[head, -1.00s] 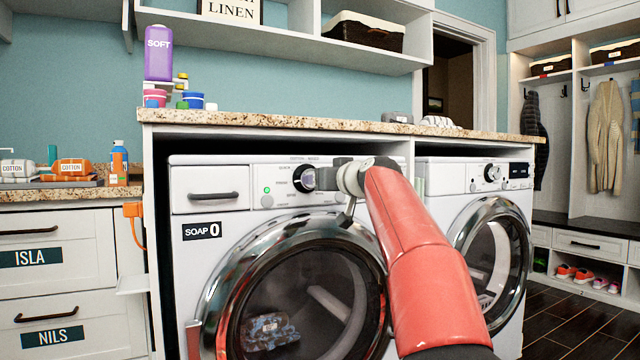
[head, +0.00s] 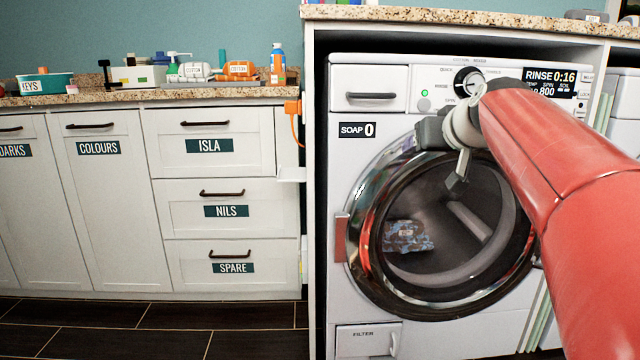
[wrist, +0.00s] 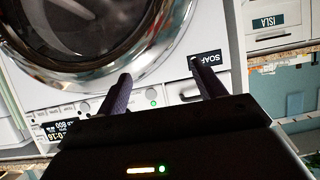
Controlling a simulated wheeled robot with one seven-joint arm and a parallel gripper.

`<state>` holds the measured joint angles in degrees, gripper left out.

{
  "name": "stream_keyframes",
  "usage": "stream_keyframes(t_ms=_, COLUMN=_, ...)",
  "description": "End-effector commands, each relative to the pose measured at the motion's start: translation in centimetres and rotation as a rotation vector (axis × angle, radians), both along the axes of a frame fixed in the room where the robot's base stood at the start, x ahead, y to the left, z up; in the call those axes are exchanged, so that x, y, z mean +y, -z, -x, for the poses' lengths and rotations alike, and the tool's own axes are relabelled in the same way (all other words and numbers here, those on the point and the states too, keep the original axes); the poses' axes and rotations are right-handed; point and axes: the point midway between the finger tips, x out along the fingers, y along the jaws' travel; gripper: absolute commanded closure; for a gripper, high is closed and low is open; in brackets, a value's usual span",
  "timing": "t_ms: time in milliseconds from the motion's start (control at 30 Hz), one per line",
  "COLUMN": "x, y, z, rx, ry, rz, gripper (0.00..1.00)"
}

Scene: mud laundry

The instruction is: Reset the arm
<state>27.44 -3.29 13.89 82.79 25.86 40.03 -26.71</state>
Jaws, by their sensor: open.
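My red arm reaches in from the right in the head view. My gripper (head: 436,134) is at its end, in front of the washing machine (head: 365,190), over the upper left of the door ring in the picture. In the wrist view the two dark fingers of my gripper (wrist: 162,86) are spread apart with nothing between them. They point toward the washer front, near the soap drawer label (wrist: 205,58). I cannot tell how far they are from it.
The round door (head: 450,235) looks shut, with a blue patterned cloth (head: 406,236) behind its glass. The display (head: 552,82) reads RINSE 0:16. Labelled drawers (head: 220,142) stand to the left under a granite counter (head: 90,97). Dark floor (head: 130,340) is clear at lower left.

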Motion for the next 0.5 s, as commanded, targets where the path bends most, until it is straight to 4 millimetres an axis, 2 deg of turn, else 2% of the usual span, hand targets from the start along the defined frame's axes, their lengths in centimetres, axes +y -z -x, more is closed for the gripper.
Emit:
stream_keyframes(t_ms=33, x=2.1, y=2.4, z=2.8, rx=0.066, ry=-0.007, rz=0.007, gripper=0.31)
stream_keyframes(t_ms=100, x=4.0, y=5.8, z=6.5, rx=0.155, ry=-0.002, rz=0.013, gripper=0.31)
stream_keyframes(t_ms=200, x=5.6, y=10.9, z=12.1, rx=0.274, ry=0.009, rz=0.019, gripper=0.31)
stream_keyframes(t_ms=300, x=6.4, y=15.5, z=17.3, rx=0.374, ry=0.025, rz=0.019, gripper=0.31)
stream_keyframes(t_ms=500, x=6.6, y=23.0, z=25.0, rx=0.518, ry=0.046, rz=0.026, gripper=0.31)
